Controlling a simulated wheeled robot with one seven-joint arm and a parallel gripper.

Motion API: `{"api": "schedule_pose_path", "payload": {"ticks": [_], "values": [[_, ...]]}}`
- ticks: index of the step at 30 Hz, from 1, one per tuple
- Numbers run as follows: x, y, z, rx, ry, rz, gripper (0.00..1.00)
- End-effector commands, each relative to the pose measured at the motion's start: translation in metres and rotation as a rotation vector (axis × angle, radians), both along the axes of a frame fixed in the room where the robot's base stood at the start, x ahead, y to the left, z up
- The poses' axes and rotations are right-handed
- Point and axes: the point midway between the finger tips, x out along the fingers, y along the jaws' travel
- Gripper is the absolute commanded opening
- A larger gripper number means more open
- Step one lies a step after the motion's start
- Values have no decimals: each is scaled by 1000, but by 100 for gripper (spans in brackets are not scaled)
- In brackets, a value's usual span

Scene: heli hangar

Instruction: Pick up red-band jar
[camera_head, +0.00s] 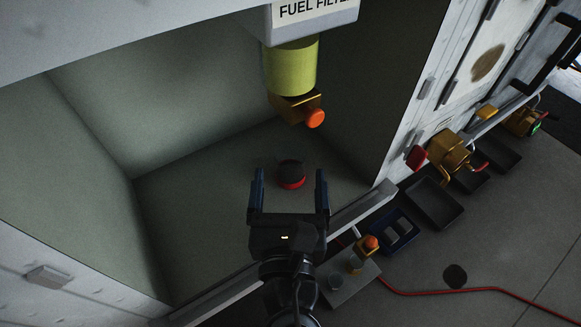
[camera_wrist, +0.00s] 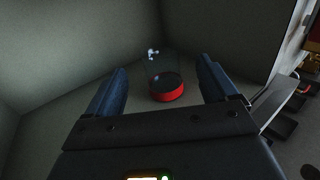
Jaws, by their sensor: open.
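The red-band jar (camera_head: 291,173) stands on the floor of an open grey bay, with a dark top and a red band low on its side. In the wrist view the jar (camera_wrist: 167,87) shows ahead, between the lines of the two fingers; its upper part looks see-through there. My gripper (camera_head: 289,178) is open and empty, its blue-padded fingers spread wide. In the wrist view my gripper (camera_wrist: 162,82) points toward the jar. I cannot tell how much gap is left between the fingertips and the jar.
A yellow-green fuel filter (camera_head: 291,68) with a brass valve and orange knob (camera_head: 315,117) hangs above and behind the jar. The bay's front sill (camera_head: 362,207) runs below my arm. Outside are a blue tray (camera_head: 396,230), dark trays (camera_head: 435,203) and a red hose (camera_head: 450,291).

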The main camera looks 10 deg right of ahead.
Motion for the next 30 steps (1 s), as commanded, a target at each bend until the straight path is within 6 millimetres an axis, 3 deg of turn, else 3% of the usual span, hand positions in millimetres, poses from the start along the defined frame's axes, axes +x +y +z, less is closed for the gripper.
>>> {"api": "schedule_pose_path", "payload": {"ticks": [1, 5, 14, 22, 30], "values": [[0, 0, -11, -3, 2, 0, 86], [18, -4, -6, 1, -2, -2, 86], [35, -7, -6, 2, -1, 0, 86], [71, -14, -6, 1, -1, -1, 86], [74, -15, -6, 1, 0, 1, 85]]}}
